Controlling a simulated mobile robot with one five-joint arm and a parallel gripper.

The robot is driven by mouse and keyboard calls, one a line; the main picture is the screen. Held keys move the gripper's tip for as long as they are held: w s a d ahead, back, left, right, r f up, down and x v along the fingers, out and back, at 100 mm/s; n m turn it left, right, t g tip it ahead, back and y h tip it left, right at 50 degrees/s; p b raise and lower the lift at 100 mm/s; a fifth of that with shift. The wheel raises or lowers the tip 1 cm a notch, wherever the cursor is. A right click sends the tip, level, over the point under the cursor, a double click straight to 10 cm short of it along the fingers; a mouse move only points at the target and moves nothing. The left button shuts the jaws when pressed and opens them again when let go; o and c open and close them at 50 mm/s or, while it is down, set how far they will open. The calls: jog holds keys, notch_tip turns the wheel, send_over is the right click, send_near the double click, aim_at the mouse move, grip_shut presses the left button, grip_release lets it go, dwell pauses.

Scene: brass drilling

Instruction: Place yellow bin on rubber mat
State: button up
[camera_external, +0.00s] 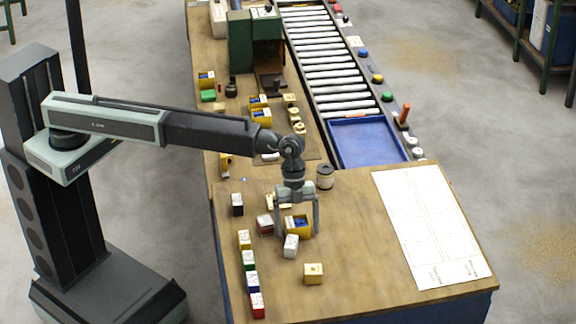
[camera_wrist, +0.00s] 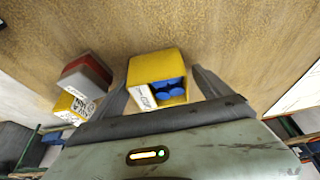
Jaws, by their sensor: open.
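A yellow bin (camera_external: 301,233) with blue contents stands on the near part of the wooden bench. In the wrist view the yellow bin (camera_wrist: 157,64) sits between the two fingers, its labelled open front toward the camera. My gripper (camera_external: 297,231) is open, pointing down with one finger on each side of the bin. I cannot tell whether either finger touches it. A brownish mat (camera_external: 308,151), which looks like the rubber mat, lies farther back on the bench, partly hidden by my arm. More yellow bins (camera_external: 260,116) stand at its far end.
A row of small coloured boxes (camera_external: 250,260) lines the left edge. A dark can (camera_external: 325,177) stands behind right. A white sheet (camera_external: 430,225) lies right.

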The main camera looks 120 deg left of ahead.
jog(key=shift+r, duration=0.1)
jog(key=c, duration=1.7)
jog(key=shift+o, duration=0.2)
notch_tip(320, 180, up, 10)
jog(key=p, duration=1)
